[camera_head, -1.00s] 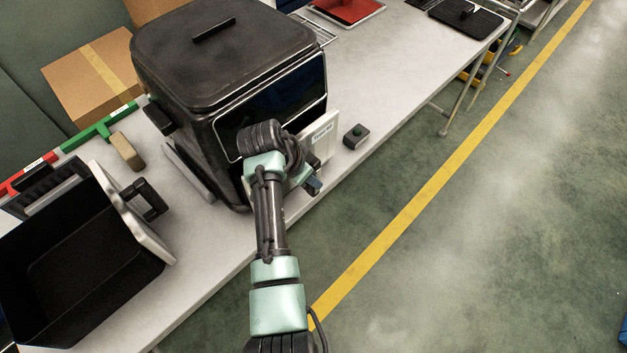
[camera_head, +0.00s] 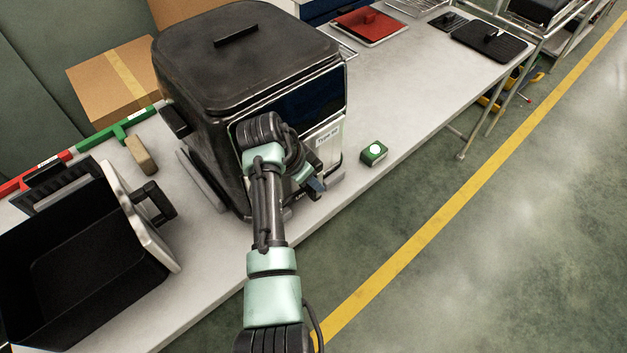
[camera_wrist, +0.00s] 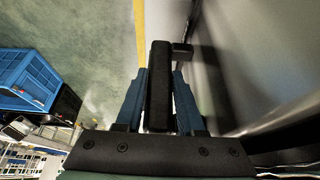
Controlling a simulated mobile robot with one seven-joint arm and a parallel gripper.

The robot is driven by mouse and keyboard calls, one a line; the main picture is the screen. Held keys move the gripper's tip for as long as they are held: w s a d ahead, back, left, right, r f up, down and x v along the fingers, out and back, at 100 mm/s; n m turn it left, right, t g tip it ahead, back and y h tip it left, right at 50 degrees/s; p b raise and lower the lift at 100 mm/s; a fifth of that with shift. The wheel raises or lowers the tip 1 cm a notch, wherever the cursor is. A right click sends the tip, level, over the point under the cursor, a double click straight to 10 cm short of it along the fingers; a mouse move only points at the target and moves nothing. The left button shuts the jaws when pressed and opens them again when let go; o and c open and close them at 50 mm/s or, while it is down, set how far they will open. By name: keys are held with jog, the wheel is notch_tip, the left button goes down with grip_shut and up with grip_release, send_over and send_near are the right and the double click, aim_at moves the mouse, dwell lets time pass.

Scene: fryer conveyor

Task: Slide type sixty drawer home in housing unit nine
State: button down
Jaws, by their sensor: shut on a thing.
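The black housing (camera_head: 205,125) stands on the grey table, with a dark glossy panel on its upper front. The drawer front (camera_head: 329,143), light with a "Type 60" label, sits against the lower front of the housing, roughly flush as far as my arm lets me see. My gripper (camera_head: 312,188) is at the drawer front. In the wrist view my gripper (camera_wrist: 160,85) has its blue fingers shut on the black drawer handle (camera_wrist: 160,75), one finger on each side. The drawer's body is hidden inside the housing. No unit number is readable.
A small box with a lit green button (camera_head: 374,152) stands right of the housing. Another black drawer (camera_head: 75,265) with a light front lies at left. A brown block (camera_head: 141,155) and a cardboard box (camera_head: 112,82) are behind it. A red tray (camera_head: 370,25) is farther back.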

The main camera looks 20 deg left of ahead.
jog(key=shift+d, duration=0.15)
jog(key=shift+c, duration=2.2)
grip_release()
jog(key=shift+s+f, duration=0.15)
jog(key=shift+s, duration=0.05)
jog(key=v, duration=1.3)
jog(key=shift+w+b, duration=0.15)
jog(key=shift+b, duration=0.25)
